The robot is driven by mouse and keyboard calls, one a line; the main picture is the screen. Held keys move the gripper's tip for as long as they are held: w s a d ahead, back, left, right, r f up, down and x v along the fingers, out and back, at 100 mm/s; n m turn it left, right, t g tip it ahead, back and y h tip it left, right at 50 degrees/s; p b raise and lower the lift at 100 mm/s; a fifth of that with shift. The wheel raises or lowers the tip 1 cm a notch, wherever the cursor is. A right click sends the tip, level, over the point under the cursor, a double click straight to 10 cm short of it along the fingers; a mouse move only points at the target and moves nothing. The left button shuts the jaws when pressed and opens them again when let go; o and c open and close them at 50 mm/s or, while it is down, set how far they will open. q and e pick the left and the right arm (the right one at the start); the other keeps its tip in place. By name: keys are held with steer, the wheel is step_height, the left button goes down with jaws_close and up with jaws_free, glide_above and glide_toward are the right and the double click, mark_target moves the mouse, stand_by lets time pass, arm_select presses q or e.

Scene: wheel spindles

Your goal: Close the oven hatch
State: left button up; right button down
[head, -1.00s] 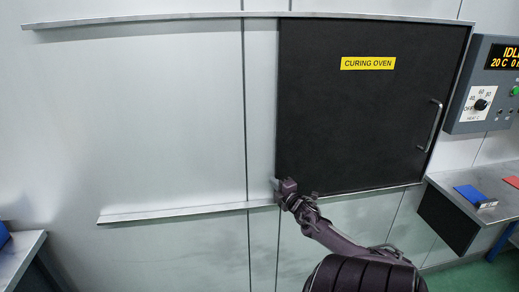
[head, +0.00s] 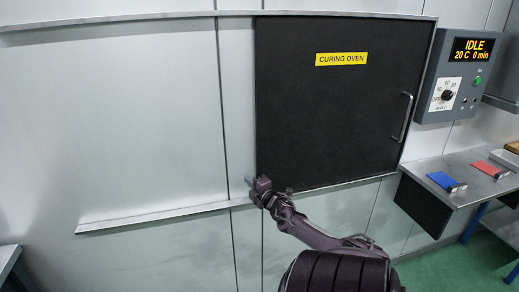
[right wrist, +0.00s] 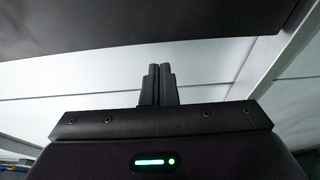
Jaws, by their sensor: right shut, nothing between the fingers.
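The oven hatch (head: 335,120) is a flat black panel with a yellow "CURING OVEN" label (head: 341,59) and an upright bar handle (head: 402,117) near its right edge. It sits at the right end of the upper rail (head: 120,20) and lower rail (head: 150,214). No open gap into the oven shows. My right gripper (head: 249,182) is shut and empty at the hatch's lower left corner; I cannot tell whether it touches. In the right wrist view its fingers (right wrist: 160,70) are together, below a dark panel (right wrist: 120,25) that looks like the hatch. My left gripper is out of view.
A control box (head: 461,75) reading IDLE, 20 C, 0 min hangs right of the hatch. A shelf (head: 455,195) below it holds a blue item (head: 445,181) and a red item (head: 489,168). The pale wall left of the hatch is clear. A bench edge (head: 8,262) shows lower left.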

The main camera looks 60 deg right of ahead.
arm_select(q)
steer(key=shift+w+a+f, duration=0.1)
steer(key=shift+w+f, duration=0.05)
arm_select(e)
steer(key=a+v, duration=0.1)
steer(key=v, duration=0.8)
steer(key=shift+a, duration=0.15)
steer(key=shift+s, duration=0.1)
